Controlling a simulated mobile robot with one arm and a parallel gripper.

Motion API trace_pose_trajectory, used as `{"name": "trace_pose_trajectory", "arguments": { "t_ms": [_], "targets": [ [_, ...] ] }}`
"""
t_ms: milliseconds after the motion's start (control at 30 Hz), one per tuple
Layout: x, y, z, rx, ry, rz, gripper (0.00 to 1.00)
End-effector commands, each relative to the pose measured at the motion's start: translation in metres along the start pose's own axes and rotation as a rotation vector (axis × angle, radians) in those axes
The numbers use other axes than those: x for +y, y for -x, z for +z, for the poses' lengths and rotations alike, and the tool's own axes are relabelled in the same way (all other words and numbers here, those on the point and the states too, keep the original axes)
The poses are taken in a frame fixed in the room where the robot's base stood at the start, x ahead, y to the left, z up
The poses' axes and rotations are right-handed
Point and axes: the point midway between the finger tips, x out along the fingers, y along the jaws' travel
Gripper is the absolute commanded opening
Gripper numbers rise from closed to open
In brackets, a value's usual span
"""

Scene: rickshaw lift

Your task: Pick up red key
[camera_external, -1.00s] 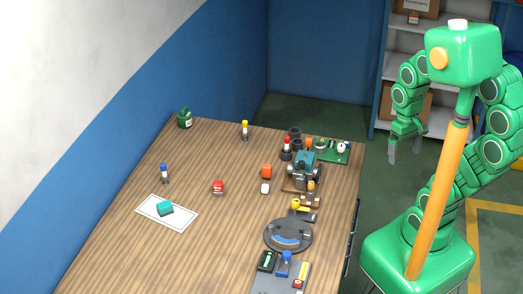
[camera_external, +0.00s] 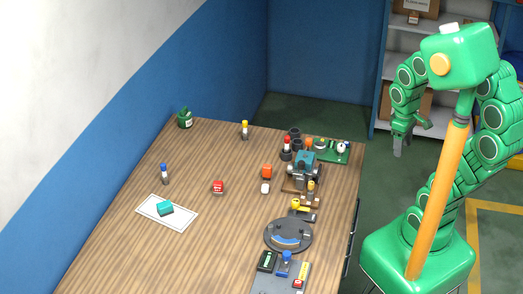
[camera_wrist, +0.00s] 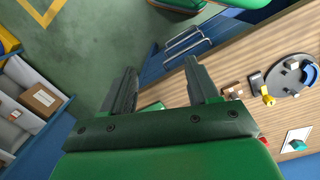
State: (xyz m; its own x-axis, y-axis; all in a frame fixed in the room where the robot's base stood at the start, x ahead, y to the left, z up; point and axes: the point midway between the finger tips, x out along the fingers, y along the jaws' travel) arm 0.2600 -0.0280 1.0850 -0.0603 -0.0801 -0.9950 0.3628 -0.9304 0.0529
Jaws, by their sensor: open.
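A red-topped upright piece (camera_external: 287,143), which looks like the red key, stands in a dark round holder (camera_external: 286,156) near the table's far right corner. Similar pieces have a yellow top (camera_external: 245,129) at the far edge and a blue top (camera_external: 164,173) at the left. My gripper (camera_external: 402,146) is off the table's right side, apart from the red key and pointing down. In the wrist view my gripper (camera_wrist: 160,76) has its two fingers apart with nothing between them. I cannot make out the red key clearly in that view.
Close to the red key are dark cylinders (camera_external: 295,134), a green board (camera_external: 342,153) and a teal-and-grey device (camera_external: 304,168). Shelves (camera_external: 432,40) stand behind my arm.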

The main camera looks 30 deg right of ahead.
Motion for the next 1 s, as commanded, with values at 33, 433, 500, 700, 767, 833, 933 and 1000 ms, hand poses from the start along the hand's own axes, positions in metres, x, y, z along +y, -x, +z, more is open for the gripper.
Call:
{"name": "trace_pose_trajectory", "arguments": {
  "t_ms": [33,433,500,700,767,833,933,1000],
  "targets": [
    [0.009,-0.002,-0.006,0.013,0.074,0.024,0.60],
    [0.073,-0.013,-0.055,0.052,0.770,0.240,0.60],
    [0.081,-0.014,-0.062,0.047,0.871,0.271,0.60],
    [0.098,-0.016,-0.078,0.029,1.114,0.348,0.60],
    [0.102,-0.017,-0.083,0.023,1.179,0.369,0.60],
    [0.107,-0.017,-0.089,0.015,1.253,0.394,0.60],
    [0.111,-0.016,-0.115,0.021,1.312,0.452,0.60],
    [0.114,-0.015,-0.132,0.026,1.357,0.495,0.60]
  ]
}}
